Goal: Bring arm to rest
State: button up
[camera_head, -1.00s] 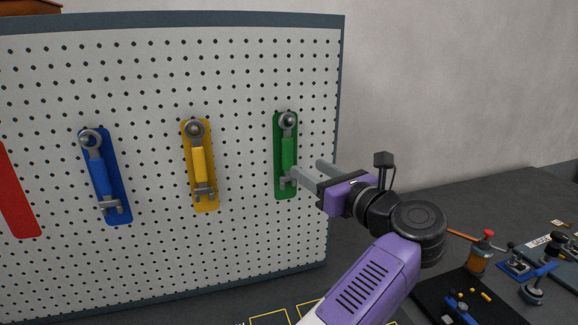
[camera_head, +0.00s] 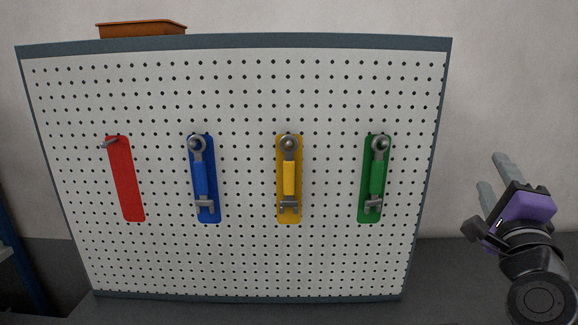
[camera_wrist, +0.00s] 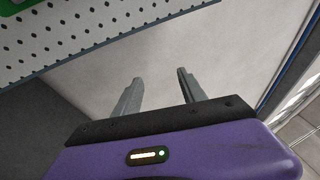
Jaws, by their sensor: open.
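My gripper (camera_head: 489,176) is at the right of the head view, clear of the pegboard's right edge. Its two grey fingers point up and are apart, with nothing between them. In the wrist view the open fingers (camera_wrist: 160,88) show against a bare pale wall. On the white pegboard (camera_head: 245,100) a blue wrench (camera_head: 200,178), a yellow wrench (camera_head: 289,177) and a green wrench (camera_head: 376,178) each hang on a panel of matching colour. The red panel (camera_head: 126,185) at the left has a peg with no tool on it.
An orange tray (camera_head: 140,30) shows behind the pegboard's top edge. The dark bench top (camera_head: 440,290) is clear between the board and my arm. In the wrist view the pegboard (camera_wrist: 75,35) is at the upper left and a blue-edged frame (camera_wrist: 290,62) at the right.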

jog(key=s+a+f+n+g+y, duration=0.1)
jog(key=s+a+f+n, duration=0.4)
jog(key=s+f, duration=0.6)
jog(key=s+a+f+n+g+y, duration=0.2)
jog(key=s+a+f+n, duration=0.3)
jog(key=s+f+n, duration=0.5)
jog(key=s+a+f+n+g+y, duration=0.2)
jog(key=s+a+f+n, duration=0.4)
jog(key=s, duration=1.7)
notch_tip(320, 180, down, 6)
jog(key=shift+s+r+n+y, duration=0.15)
jog(key=shift+s+n+y, duration=0.25)
jog(key=shift+n+y, duration=0.55)
